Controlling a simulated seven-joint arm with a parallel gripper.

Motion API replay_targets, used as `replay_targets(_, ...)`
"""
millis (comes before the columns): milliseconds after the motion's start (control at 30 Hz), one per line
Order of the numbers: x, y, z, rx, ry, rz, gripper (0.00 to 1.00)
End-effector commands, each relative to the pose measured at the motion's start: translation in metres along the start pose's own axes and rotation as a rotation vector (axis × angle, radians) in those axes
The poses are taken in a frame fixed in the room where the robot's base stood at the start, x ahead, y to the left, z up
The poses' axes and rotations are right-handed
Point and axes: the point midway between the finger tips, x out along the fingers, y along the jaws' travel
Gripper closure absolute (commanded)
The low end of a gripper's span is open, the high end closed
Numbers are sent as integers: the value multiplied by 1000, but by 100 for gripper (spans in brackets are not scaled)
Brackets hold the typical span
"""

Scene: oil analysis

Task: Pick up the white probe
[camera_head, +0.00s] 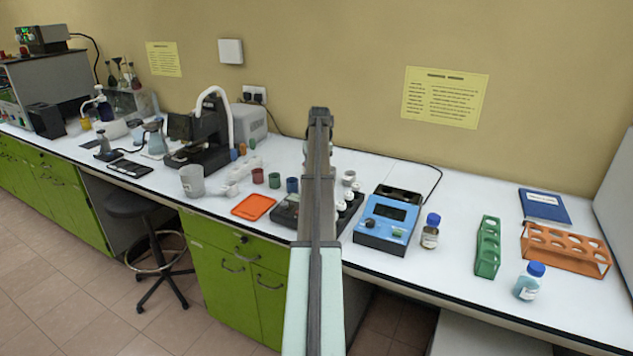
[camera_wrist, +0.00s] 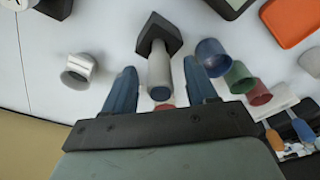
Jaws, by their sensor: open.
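In the wrist view, a pale grey-white cylinder with a dark end face and a black block at its far end (camera_wrist: 160,72) shows between my fingers; it looks like the white probe. My gripper (camera_wrist: 159,66) is open, with one blue finger on each side of the cylinder. A gap shows on both sides, and I see no grip on it. The height of the fingers relative to it is hard to judge. In the head view, my arm hides this thing and the fingers.
Close by are a white cup (camera_wrist: 78,72), a blue cup (camera_wrist: 211,57), a green cup (camera_wrist: 238,77) and a red cup (camera_wrist: 258,93). An orange tray (camera_head: 254,207), a black device (camera_head: 287,212) and a blue instrument (camera_head: 383,224) stand near the bench front.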

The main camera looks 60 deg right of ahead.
Motion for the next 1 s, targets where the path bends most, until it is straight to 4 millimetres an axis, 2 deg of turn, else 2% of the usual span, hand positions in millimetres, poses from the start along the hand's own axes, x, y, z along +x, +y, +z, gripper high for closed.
replay_targets(133,17,0,0,0,1,0,43)
replay_targets(400,20,0,0,0,1,1,44)
replay_targets(1000,20,0,0,0,1,1,100)
